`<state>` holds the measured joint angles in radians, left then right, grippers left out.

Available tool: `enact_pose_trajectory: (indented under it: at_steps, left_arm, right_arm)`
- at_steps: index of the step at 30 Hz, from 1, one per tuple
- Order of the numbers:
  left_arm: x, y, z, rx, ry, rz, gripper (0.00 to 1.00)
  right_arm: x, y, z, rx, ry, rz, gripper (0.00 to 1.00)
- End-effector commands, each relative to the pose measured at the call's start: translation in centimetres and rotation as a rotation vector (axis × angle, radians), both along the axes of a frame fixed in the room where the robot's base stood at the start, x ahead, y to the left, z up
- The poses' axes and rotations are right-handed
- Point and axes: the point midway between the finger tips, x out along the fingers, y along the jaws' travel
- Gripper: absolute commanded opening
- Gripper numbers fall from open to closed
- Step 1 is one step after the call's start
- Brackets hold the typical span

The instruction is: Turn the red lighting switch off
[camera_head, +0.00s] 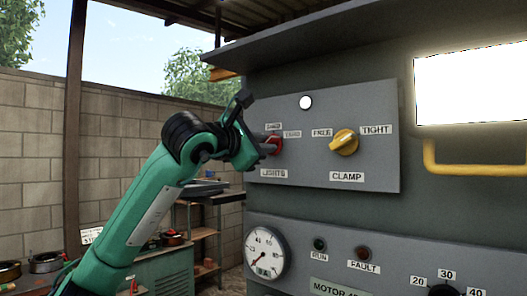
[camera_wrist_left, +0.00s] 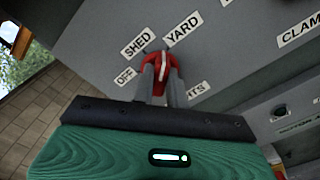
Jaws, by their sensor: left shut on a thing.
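The red lighting switch (camera_head: 275,146) is a rotary knob on the upper grey panel, above the "LIGHTS" label. It also shows in the left wrist view (camera_wrist_left: 161,62), below the "SHED" and "YARD" labels, with "OFF" to its lower left. My left gripper (camera_head: 267,144) reaches in from the left and is shut on the knob, one finger on each side, as the left wrist view (camera_wrist_left: 162,80) shows. A pale line on the knob runs upward, roughly between "SHED" and "YARD"; its exact setting is hard to tell. My fingers hide part of the knob. My right gripper is out of view.
A yellow clamp knob (camera_head: 344,142) sits to the right on the same panel, below a lit white lamp (camera_head: 306,102). A lower panel holds a gauge (camera_head: 265,252) and small lamps. A yellow handle (camera_head: 470,170) is at the right. Shelves (camera_head: 205,240) stand behind my arm.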

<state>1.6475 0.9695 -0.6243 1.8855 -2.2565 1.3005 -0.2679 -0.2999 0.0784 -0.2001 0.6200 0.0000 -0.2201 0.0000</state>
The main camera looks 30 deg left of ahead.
Motion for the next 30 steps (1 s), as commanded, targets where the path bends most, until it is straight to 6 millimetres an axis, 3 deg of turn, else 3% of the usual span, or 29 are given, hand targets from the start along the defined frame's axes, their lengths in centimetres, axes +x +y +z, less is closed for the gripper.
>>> enact_pose_trajectory:
  at_steps: [1,9,30]
  left_arm:
    - [0.0,-0.1,-0.5,-0.039,0.003,-0.002,0.00]
    - [0.0,-0.1,-0.4,-0.289,0.023,-0.003,0.00]
    - [0.0,0.1,-0.2,-0.952,0.076,0.000,0.00]
  right_arm:
    - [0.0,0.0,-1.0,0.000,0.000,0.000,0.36]
    - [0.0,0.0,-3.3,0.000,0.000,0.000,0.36]
    - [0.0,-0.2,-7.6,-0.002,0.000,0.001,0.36]
